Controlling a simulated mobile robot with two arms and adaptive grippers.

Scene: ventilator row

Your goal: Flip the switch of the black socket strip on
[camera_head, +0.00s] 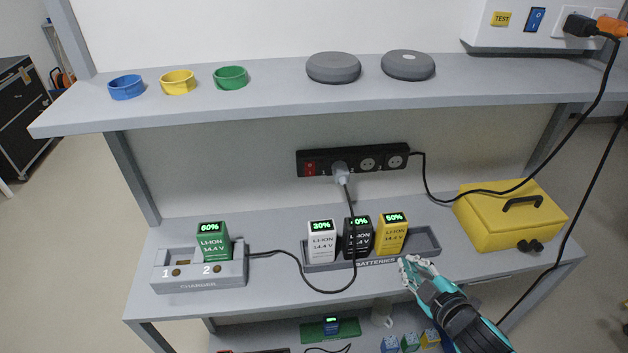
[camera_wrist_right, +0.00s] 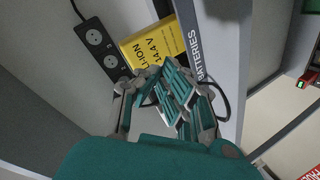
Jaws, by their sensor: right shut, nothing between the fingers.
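The black socket strip (camera_head: 352,160) is mounted on the back panel above the bench. Its red switch (camera_head: 310,168) is at the strip's left end; I cannot tell its position. A pale plug (camera_head: 340,174) sits in the socket beside the switch. My right gripper (camera_head: 408,270) is shut and empty at the bench's front edge, in front of the battery tray, below and right of the strip. In the right wrist view, the closed fingers (camera_wrist_right: 172,92) are near the yellow battery (camera_wrist_right: 152,42), with part of the strip (camera_wrist_right: 98,42) beyond. The left gripper is not in view.
White, black and yellow batteries stand in a grey tray (camera_head: 432,240). A charger (camera_head: 200,272) holding a green battery (camera_head: 212,240) is at left. A yellow toolbox (camera_head: 480,225) is at right. Cables hang across the bench. The upper shelf (camera_head: 280,97) overhangs the strip.

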